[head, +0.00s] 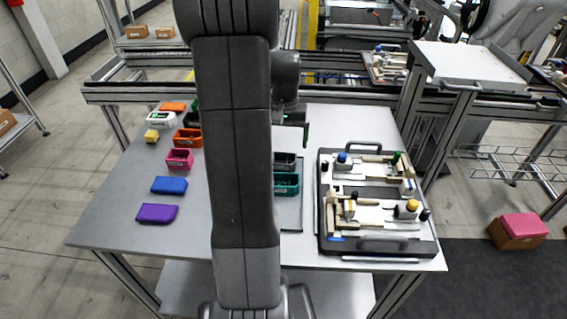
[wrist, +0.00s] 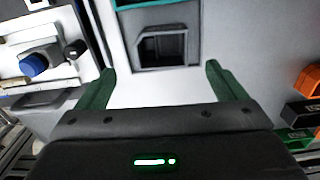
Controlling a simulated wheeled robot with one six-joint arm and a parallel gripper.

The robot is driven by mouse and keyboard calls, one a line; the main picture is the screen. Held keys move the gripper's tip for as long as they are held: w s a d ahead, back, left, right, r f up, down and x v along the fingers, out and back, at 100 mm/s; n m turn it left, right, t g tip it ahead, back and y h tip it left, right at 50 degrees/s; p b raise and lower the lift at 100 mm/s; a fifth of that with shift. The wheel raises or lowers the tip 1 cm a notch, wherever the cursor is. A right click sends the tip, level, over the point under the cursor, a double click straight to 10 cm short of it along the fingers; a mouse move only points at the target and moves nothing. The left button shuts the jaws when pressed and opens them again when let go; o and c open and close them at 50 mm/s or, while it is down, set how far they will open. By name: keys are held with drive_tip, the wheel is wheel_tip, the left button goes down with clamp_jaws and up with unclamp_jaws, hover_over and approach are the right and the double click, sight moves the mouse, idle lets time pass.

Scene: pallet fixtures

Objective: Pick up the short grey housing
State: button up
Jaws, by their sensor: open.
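The short grey housing (wrist: 142,60) is a dark grey box with an open recess. It shows at the upper middle of the wrist view, just beyond my fingertips. In the head view the grey housing (head: 284,160) sits right of my arm, directly behind a teal housing (head: 287,184). The arm hides part of it. My gripper (wrist: 157,72) is open and empty, with its green fingers spread apart and white surface between them. In the head view a green finger shows behind the grey housing, and the rest is mostly hidden by my arm.
Several coloured housings stand left of my arm, including pink (head: 180,159), blue (head: 169,185) and purple (head: 157,213). A black-edged fixture board (head: 322,243) with blocks and knobs lies on the right. The table (head: 105,215) is clear at front left.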

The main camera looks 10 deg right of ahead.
sight(284, 154)
drive_tip(key=shift+a+f+p, duration=0.1)
drive_tip(key=shift+f+p, duration=0.25)
drive_tip(key=shift+f, duration=2.6)
drive_tip(key=c, duration=1.1)
